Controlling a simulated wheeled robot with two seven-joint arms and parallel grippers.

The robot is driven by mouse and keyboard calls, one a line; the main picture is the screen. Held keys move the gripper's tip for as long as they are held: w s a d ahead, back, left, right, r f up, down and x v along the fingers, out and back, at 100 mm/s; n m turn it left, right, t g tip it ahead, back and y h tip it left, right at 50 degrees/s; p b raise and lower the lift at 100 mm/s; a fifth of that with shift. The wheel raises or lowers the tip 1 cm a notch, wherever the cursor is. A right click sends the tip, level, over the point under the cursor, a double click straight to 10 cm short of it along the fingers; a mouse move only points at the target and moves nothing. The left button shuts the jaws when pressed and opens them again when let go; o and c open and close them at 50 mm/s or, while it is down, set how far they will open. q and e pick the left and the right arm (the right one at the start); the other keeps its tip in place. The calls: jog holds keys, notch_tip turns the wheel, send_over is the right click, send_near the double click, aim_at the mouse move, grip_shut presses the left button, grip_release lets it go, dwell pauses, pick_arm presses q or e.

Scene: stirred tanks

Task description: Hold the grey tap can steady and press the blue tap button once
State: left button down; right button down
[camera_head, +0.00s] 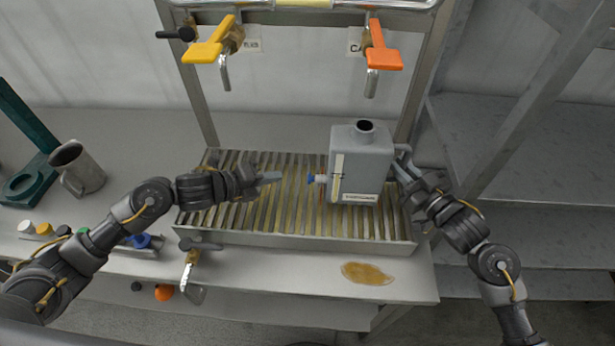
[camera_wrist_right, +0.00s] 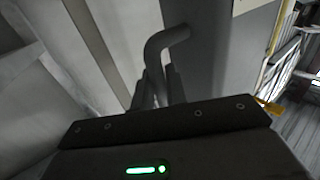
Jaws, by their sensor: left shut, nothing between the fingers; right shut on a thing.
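The grey tap can (camera_head: 368,155) stands upright on the slatted drip tray (camera_head: 290,238), with a round opening on top and a pale strip on its front. The blue tap button (camera_head: 311,179) sticks out from its left side. My right gripper (camera_head: 404,168) is at the can's right side, shut on its handle. In the right wrist view the bent grey handle (camera_wrist_right: 165,45) runs down between the fingers (camera_wrist_right: 160,95). My left gripper (camera_head: 275,177) is shut and empty, pointing right, a short gap left of the button.
A yellow-handled tap (camera_head: 210,50) and an orange-handled tap (camera_head: 382,50) hang above the tray. A grey mug (camera_head: 78,168) and a green stand (camera_head: 30,180) are at the left. A brown puddle (camera_head: 367,273) lies on the front bench. A black-handled valve (camera_head: 196,250) is at the tray's front.

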dwell(0.4)
jog(key=c, duration=1.3)
grip_release()
jog(key=shift+c, duration=0.2)
jog(key=v, duration=1.2)
